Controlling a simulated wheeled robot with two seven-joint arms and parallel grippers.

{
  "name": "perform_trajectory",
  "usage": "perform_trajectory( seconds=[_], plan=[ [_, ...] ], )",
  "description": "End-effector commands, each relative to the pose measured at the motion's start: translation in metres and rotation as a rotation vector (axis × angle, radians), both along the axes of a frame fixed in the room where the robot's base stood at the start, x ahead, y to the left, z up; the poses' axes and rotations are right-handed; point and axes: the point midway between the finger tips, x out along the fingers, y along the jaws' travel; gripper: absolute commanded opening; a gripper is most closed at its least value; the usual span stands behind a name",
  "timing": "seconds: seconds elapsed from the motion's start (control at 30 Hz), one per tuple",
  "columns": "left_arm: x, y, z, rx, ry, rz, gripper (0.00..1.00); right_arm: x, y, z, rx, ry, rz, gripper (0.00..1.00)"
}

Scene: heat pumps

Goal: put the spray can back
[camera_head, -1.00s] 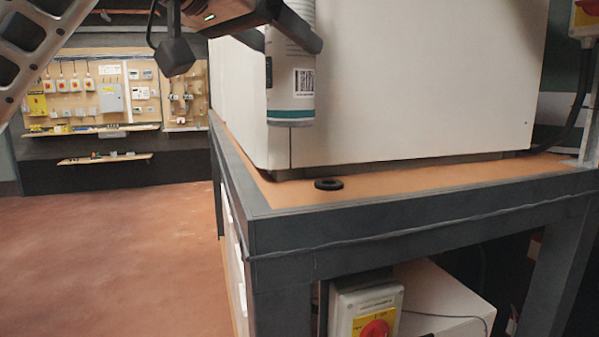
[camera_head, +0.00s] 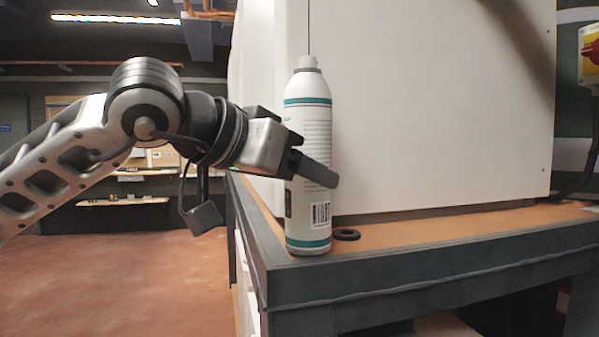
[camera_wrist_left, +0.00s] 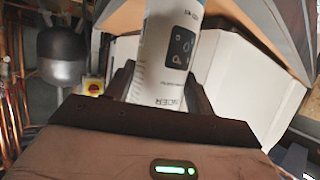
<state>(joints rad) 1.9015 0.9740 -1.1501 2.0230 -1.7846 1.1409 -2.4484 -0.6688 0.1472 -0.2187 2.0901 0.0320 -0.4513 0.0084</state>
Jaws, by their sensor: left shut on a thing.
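The spray can (camera_head: 309,130) is white with teal bands and a grey top. It is upright at the near left corner of the bench (camera_head: 400,236). Its base overlaps the dark bench edge in the head view; I cannot tell whether it touches the top. My left gripper (camera_head: 314,168) comes in from the left and is shut around the can's middle, one finger in front of it. In the left wrist view the can (camera_wrist_left: 165,60) sits between the fingers, its label partly visible. My right gripper is not in view.
A black ring (camera_head: 346,234) lies on the bench just right of the can's base. A large white unit (camera_head: 430,110) stands close behind the can. Open floor (camera_head: 120,275) lies to the left. A red-and-yellow switch (camera_head: 590,50) is at the far right.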

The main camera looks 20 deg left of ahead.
Motion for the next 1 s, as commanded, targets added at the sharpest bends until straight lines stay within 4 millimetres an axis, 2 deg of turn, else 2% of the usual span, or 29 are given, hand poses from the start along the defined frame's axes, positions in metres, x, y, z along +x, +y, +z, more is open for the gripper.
perform_trajectory(
  seconds=[0.13, 0.17, 0.2, 0.23, 0.47, 0.6, 0.63, 1.0],
  plan=[
    [0.0, 0.0, -0.005, -0.001, -0.004, 0.0, 0.2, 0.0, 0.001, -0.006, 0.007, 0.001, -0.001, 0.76],
    [0.0, 0.0, -0.004, 0.0, 0.0, 0.0, 0.63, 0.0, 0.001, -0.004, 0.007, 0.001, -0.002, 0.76],
    [0.0, 0.0, -0.004, 0.001, 0.0, 0.0, 0.74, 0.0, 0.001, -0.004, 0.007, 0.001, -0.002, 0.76],
    [0.0, 0.0, -0.004, 0.0, 0.0, 0.0, 0.76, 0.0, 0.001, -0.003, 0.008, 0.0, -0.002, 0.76],
    [0.0, 0.0, -0.004, 0.0, 0.001, 0.0, 0.76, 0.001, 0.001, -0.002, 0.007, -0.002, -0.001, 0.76],
    [0.0, 0.0, 0.004, 0.0, 0.0, 0.0, 0.76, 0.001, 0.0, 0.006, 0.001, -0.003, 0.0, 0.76],
    [-0.002, 0.002, 0.003, 0.0, -0.001, 0.0, 0.76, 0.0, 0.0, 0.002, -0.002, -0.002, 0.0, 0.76],
    [-0.064, 0.036, 0.031, -0.002, -0.004, 0.001, 0.76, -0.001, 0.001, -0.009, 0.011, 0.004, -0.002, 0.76]
  ],
)
